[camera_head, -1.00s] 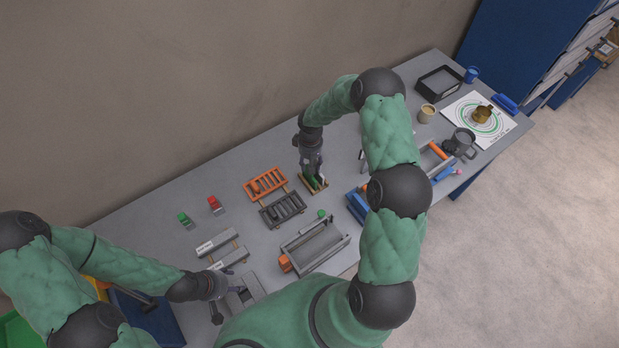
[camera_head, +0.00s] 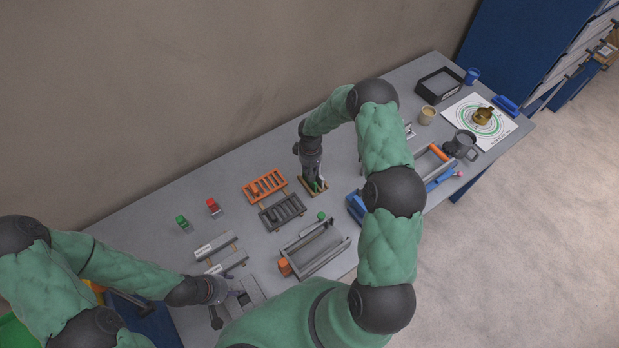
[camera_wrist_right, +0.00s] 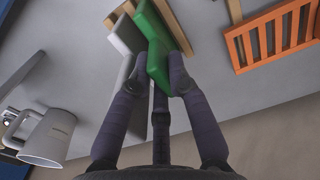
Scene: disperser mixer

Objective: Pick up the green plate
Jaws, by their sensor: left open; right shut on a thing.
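The green plate (camera_wrist_right: 153,42) stands on edge in the right wrist view, its near end between the fingertips of my right gripper (camera_wrist_right: 158,75). That gripper is shut on it. The plate is at a small wooden rack (camera_wrist_right: 178,22), with a white-grey plate (camera_wrist_right: 124,38) beside it. I cannot tell whether the green plate is clear of the rack. In the head view my right gripper (camera_head: 315,180) points down at the rack and mostly hides the plate. My left gripper (camera_head: 226,304) is open at the table's front left, near a grey block.
An orange rack (camera_head: 265,186) and a dark rack (camera_head: 282,211) stand left of my right gripper. A grey metal tray (camera_head: 318,250) lies in front. Bare table lies towards the wall.

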